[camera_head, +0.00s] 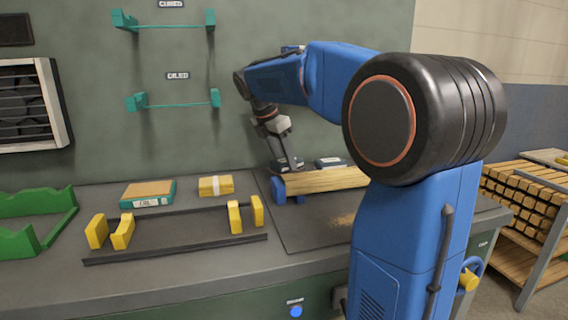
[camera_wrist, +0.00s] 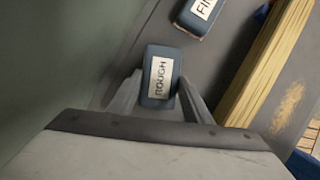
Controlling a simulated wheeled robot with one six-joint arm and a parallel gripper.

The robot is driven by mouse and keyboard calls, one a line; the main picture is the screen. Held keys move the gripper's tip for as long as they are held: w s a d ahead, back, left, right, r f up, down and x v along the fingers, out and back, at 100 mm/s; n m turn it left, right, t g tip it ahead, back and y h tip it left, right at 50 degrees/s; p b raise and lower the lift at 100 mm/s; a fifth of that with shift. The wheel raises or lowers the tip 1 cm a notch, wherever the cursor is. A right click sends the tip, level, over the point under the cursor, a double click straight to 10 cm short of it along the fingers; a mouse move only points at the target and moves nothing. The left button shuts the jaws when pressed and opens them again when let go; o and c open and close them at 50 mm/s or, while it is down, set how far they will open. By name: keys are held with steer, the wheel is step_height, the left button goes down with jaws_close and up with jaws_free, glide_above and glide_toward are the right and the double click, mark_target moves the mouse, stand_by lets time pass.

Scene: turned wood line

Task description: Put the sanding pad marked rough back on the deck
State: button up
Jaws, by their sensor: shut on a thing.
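The sanding pad marked ROUGH (camera_wrist: 158,66), dark blue-grey with a white label, is between the fingers of my gripper (camera_wrist: 158,92) in the wrist view. My gripper is shut on it. In the head view my gripper (camera_head: 285,150) reaches down behind the wooden piece, with the pad (camera_head: 289,164) at its tip. A second pad marked FIN..., its label cut off (camera_wrist: 199,14), lies just beyond it and also shows in the head view (camera_head: 328,162). The dark deck (camera_head: 300,235) lies on the bench; I cannot tell whether the rough pad touches it.
A pale wooden piece (camera_head: 325,181) rests on a blue support (camera_head: 290,193) close in front of the pads. Sawdust lies on the deck. A rack with yellow blocks (camera_head: 185,237), a teal-edged box (camera_head: 147,193) and green cradles (camera_head: 38,222) stand left. Wall brackets hang above.

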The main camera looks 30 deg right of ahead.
steer(key=shift+f, duration=0.65)
steer(key=shift+f, duration=0.15)
steer(key=o, duration=1)
steer(key=v, duration=0.7)
steer(key=shift+s+a+r, duration=0.1)
steer(key=shift+r, duration=0.25)
steer(key=shift+s, duration=0.1)
